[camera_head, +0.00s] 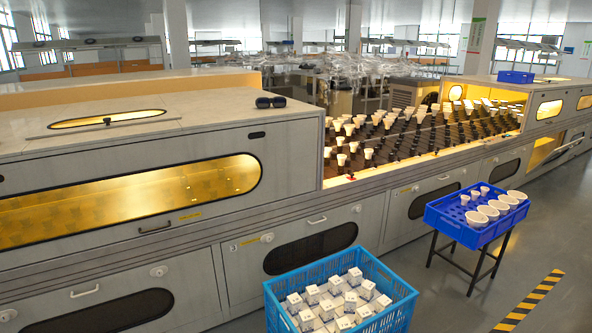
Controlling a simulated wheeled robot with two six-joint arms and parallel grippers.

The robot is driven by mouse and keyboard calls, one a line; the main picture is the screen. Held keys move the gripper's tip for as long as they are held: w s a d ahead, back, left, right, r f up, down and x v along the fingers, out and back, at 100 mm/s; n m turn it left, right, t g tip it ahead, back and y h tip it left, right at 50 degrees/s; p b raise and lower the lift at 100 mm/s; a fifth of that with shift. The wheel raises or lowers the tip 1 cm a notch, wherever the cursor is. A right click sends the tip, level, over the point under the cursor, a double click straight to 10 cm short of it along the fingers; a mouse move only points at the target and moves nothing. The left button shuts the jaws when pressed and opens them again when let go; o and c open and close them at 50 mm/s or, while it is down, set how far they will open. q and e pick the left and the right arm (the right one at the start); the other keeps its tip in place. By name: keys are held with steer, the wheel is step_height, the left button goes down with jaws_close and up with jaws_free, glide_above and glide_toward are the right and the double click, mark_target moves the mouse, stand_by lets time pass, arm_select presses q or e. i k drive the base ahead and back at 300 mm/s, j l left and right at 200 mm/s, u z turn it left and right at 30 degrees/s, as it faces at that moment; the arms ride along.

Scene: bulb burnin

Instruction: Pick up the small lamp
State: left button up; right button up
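A blue tray (447,226) on a dark stand holds lamps of two sizes. Small white lamps (475,194) stand in its far left part. Larger round white lamps (488,212) sit in a row along its near right side. Many more white lamps (341,159) stand on dark sockets inside the lit opening of the long machine. Neither of my grippers is in view.
The long grey machine (290,205) runs across the view behind the tray. A blue crate (385,318) with white boxes stands in front at the bottom.

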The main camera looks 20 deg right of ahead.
mark_target(464, 199)
steer(key=l+z, duration=0.1)
steer(key=z, duration=1.15)
steer(key=i+z, duration=0.1)
steer(key=z, duration=1.1)
steer(key=i+z, duration=0.15)
steer(key=z, duration=1.1)
steer(key=j+z, duration=0.1)
steer(key=z, duration=0.5)
steer(key=i+j+z, duration=0.1)
steer(key=z, duration=0.5)
steer(key=k+j+z, duration=0.1)
steer(key=j, duration=0.4)
steer(key=k+j, duration=0.1)
steer(key=j, duration=0.4)
steer(key=j+z, duration=0.4)
steer(key=j, duration=1.8)
steer(key=j+z, duration=0.2)
steer(key=j, duration=2.3)
steer(key=j+u, duration=0.15)
steer(key=j, duration=1.1)
steer(key=i+j+u, duration=0.1)
steer(key=j, duration=1.15)
steer(key=j+u, duration=0.3)
steer(key=j, duration=0.25)
steer(key=j+u, duration=0.25)
steer(key=j, duration=0.35)
steer(key=i+j+u, duration=0.1)
steer(key=j+u, duration=0.2)
steer(key=j, duration=0.25)
